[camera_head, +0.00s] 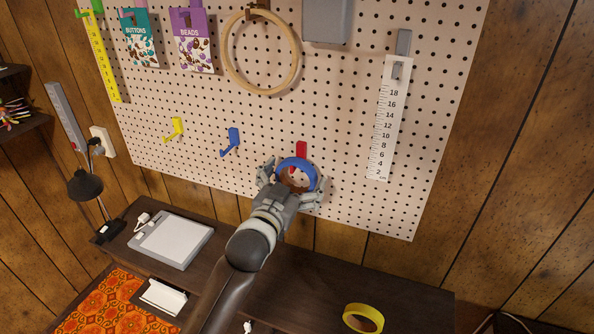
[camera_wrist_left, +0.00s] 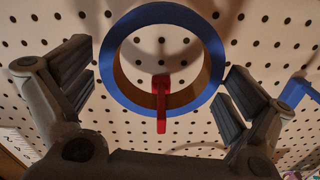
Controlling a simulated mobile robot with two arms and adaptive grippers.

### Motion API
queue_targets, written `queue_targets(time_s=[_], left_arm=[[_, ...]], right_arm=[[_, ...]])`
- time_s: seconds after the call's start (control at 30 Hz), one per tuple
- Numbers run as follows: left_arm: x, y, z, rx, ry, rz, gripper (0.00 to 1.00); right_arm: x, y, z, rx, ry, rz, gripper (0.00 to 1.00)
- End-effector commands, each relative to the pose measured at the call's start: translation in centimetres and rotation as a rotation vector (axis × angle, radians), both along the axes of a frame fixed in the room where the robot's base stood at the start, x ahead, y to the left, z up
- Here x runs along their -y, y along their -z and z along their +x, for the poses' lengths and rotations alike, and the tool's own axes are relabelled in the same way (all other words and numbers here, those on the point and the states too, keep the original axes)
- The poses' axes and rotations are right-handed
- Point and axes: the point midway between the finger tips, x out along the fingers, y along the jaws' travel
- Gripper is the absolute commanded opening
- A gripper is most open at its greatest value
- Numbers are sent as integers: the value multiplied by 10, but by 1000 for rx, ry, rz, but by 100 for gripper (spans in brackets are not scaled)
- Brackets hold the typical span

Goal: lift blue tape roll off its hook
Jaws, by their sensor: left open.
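The blue tape roll (camera_head: 313,174) hangs on a red hook (camera_head: 301,149) low on the pegboard. In the left wrist view the roll (camera_wrist_left: 112,62) is a blue ring with a brown inner core, and the red hook (camera_wrist_left: 161,105) passes through its hole. My left gripper (camera_head: 292,182) is open in front of the pegboard, with one finger on each side of the roll. In the left wrist view a gap shows between each finger and the roll. My right gripper is not in view.
An empty blue hook (camera_head: 231,142) and a yellow hook (camera_head: 175,129) are to the left. A white ruler (camera_head: 386,130) hangs at right, an embroidery hoop (camera_head: 230,70) above. A yellow tape roll (camera_head: 363,319) lies on the dark table (camera_head: 300,270) below.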

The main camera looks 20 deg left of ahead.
Motion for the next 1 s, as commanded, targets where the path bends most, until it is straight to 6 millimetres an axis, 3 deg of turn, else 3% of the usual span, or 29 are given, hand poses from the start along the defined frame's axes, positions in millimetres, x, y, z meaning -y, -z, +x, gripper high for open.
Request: queue_targets(time_s=[0.2, 0.47, 0.8, 1.0], left_arm=[[1, 0, 12, 0, 0, 0, 100], [1, 0, 13, 0, 0, 0, 100], [1, 0, 12, 0, 0, 0, 61], [1, -3, 12, 1, 0, 0, 61]], right_arm=[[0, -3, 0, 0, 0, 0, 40], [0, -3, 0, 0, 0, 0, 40], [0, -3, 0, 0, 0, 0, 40], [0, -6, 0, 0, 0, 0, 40]])
